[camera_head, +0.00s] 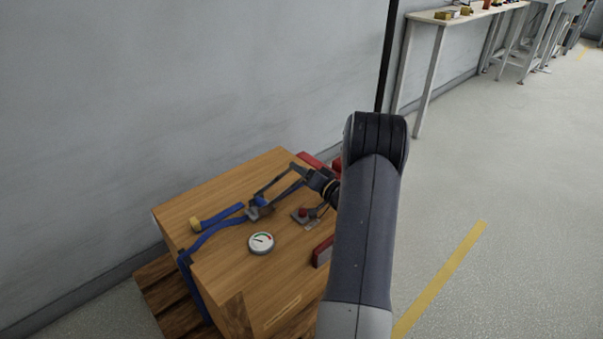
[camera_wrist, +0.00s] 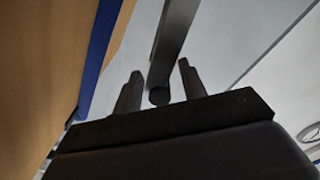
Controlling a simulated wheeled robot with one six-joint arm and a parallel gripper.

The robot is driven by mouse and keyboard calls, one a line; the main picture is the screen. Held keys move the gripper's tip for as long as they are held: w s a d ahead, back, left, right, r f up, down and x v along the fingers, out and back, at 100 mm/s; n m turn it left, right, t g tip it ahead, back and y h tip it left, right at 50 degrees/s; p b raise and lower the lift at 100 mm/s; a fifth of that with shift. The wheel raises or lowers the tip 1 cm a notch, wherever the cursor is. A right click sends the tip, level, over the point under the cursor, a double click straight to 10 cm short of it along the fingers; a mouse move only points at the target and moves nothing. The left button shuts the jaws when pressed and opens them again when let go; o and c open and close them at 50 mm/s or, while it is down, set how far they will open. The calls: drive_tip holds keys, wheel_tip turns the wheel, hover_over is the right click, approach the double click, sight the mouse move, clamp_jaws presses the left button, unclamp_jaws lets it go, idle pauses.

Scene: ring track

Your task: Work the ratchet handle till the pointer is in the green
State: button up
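The ratchet (camera_head: 256,211) sits on top of a wooden crate (camera_head: 230,270), with a blue strap (camera_head: 215,234) running from it over the crate's edge. Its grey handle rises toward my gripper (camera_head: 298,174). In the wrist view the grey handle bar (camera_wrist: 174,35) reaches between the two dark fingers of my gripper (camera_wrist: 160,82). The fingers are apart, with a visible gap on both sides of the bar's round end. A round white gauge (camera_head: 261,243) with small green and red marks lies on the crate top. Its pointer is too small to read surely.
A red knob (camera_head: 303,212) on a grey plate stands right of the ratchet. A red block (camera_head: 323,251) is at the crate's right edge. The crate rests on a pallet (camera_head: 162,290) near a grey wall (camera_head: 180,80). The floor at right is clear.

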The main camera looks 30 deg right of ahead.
drive_tip(key=shift+w, duration=0.25)
clamp_jaws()
idle(0.3)
